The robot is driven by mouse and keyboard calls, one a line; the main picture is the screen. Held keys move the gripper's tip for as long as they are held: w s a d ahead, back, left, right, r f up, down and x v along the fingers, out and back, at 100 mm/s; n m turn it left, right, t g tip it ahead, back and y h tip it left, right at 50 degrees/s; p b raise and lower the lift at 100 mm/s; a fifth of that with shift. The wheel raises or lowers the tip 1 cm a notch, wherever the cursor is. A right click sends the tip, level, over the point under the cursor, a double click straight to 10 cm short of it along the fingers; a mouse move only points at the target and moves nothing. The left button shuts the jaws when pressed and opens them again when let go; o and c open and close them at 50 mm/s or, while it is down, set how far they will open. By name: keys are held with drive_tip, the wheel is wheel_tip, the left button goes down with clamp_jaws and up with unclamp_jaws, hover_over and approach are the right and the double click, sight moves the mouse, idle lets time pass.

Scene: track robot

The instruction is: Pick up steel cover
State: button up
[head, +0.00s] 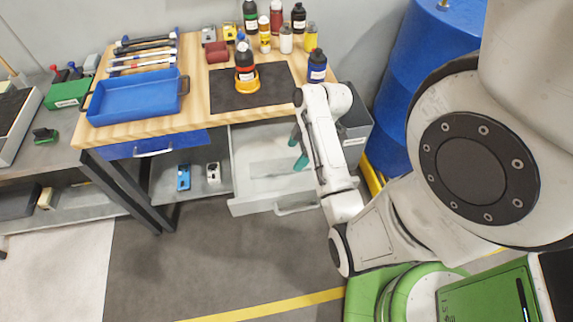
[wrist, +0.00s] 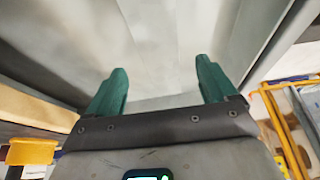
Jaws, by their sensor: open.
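My gripper (head: 298,150) is over the right part of an open grey drawer (head: 238,207) under the wooden workbench. Its two teal fingers are spread apart with nothing between them, as the wrist view (wrist: 160,72) also shows. Beyond the fingers the wrist view shows only pale grey drawer surfaces (wrist: 165,40). I cannot clearly pick out a steel cover in either view. The drawer's inside looks pale, with faint shapes I cannot identify, and my arm hides its right side.
The workbench (head: 140,133) holds a blue tray (head: 135,112), a dark mat (head: 275,93) and several bottles. The floor (head: 215,260) in front is clear.

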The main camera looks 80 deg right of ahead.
sight(290, 164)
drive_tip(key=shift+x, duration=2.25)
drive_tip(key=shift+s, duration=0.15)
drive_tip(key=c, duration=1.2)
drive_tip(key=shift+r, duration=0.1)
